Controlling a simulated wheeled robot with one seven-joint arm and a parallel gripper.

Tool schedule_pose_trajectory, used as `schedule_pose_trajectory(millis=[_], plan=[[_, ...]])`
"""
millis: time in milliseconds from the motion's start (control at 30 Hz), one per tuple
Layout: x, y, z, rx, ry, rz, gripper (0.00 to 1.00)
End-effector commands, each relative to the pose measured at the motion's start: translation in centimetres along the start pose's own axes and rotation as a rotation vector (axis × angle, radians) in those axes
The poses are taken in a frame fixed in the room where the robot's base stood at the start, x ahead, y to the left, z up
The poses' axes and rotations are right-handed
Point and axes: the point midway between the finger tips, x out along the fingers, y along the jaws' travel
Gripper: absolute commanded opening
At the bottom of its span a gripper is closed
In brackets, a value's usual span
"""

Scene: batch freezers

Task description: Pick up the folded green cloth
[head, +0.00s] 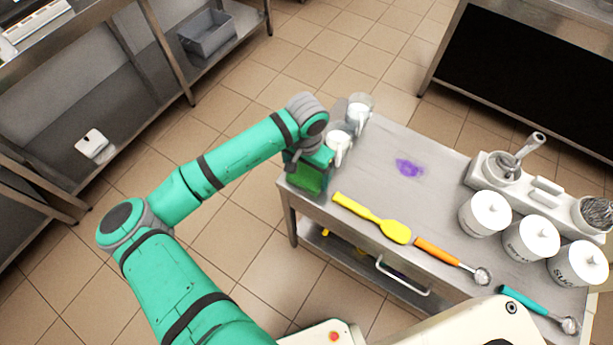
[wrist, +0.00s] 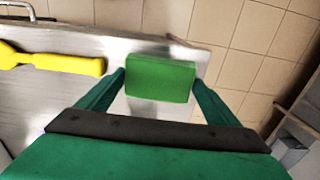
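The folded green cloth (wrist: 160,80) is a thick, bright green block near the table edge in the wrist view. In the head view, the cloth (head: 307,180) shows at the near left corner of the steel table, below my gripper. My gripper (wrist: 160,78) has its fingers wide apart, one on each side of the cloth. Their tips appear close against its left and right sides. I cannot tell whether they press on it, or whether the cloth rests on the table or is slightly raised. My wrist (head: 308,135) hides part of the view from above.
On the steel table (head: 400,135), glass jars (head: 340,145) stand just right of my wrist. A yellow spatula (head: 372,218), an orange-handled scoop (head: 452,259) and white canisters (head: 485,214) lie or stand farther right. A purple patch (head: 409,168) marks the tabletop. Floor left of the table is clear.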

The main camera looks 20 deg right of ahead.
Motion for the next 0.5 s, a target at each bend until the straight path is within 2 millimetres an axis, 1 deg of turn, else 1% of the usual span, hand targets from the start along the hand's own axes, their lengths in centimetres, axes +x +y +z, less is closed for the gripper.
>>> schedule_pose_trajectory(millis=[33,67,100,367,500], plan=[[0.0,-0.01,0.0,0.0,0.0,-0.001,0.71],[0.0,-0.01,0.0,0.0,0.0,-0.001,0.64],[-0.01,-0.01,0.0,0.0,0.0,-0.001,0.63],[-0.07,-0.02,0.0,0.0,0.0,-0.001,0.63],[-0.58,0.0,-0.03,0.0,0.001,-0.001,0.63]])
